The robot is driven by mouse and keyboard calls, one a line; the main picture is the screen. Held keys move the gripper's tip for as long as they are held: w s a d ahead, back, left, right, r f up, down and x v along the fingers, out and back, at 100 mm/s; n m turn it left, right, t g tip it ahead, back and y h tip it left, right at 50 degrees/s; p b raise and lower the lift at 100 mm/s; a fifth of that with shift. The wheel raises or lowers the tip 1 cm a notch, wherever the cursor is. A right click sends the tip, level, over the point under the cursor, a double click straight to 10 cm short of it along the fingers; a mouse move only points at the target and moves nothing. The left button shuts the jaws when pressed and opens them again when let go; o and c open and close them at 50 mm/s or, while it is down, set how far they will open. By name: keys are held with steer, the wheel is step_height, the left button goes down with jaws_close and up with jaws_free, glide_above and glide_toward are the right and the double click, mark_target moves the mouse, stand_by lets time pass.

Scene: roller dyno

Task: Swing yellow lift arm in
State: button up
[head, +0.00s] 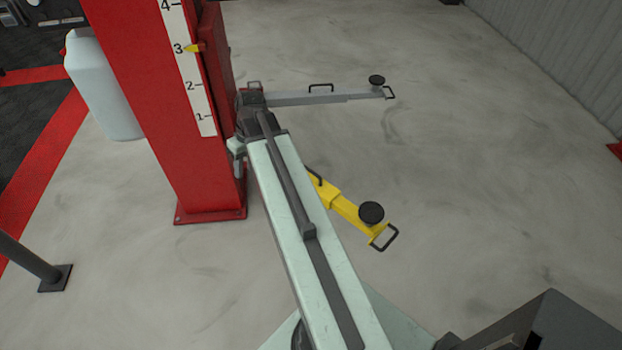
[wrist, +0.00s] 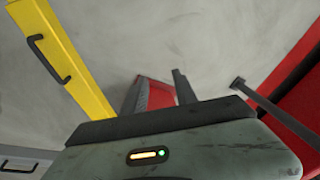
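The yellow lift arm (head: 345,207) reaches out low over the floor to the right of my arm in the head view. It has a black round pad (head: 371,212), a black end loop and a handle; my arm hides its inner part. In the wrist view the yellow arm (wrist: 66,60) runs down the left side with its black handle (wrist: 48,60). My gripper (head: 237,160) hangs beside the red column, mostly hidden by my wrist. In the wrist view my gripper (wrist: 158,90) has its fingers apart, touching neither the yellow arm nor its handle.
The red lift column (head: 180,120) with a number scale stands just left of my gripper. A grey lift arm (head: 320,97) extends behind. A white container (head: 103,85) and a dark post (head: 28,258) are on the left.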

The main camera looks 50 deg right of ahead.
steer(key=s+d+f+t+b, duration=0.1)
steer(key=s+d+f+b, duration=0.15)
steer(key=d, duration=0.55)
steer(key=s+d+f+t+b, duration=0.15)
steer(key=d+f, duration=0.25)
steer(key=d, duration=0.4)
steer(key=b, duration=1)
glide_above(313, 178)
steer(key=shift+t, duration=0.35)
step_height(313, 178, down, 8)
steer(key=shift+r, duration=0.1)
steer(key=shift+w+a+f, duration=0.1)
steer(key=shift+w+f, duration=0.1)
steer(key=shift+f, duration=0.2)
steer(key=shift+r, duration=0.1)
jaws_close()
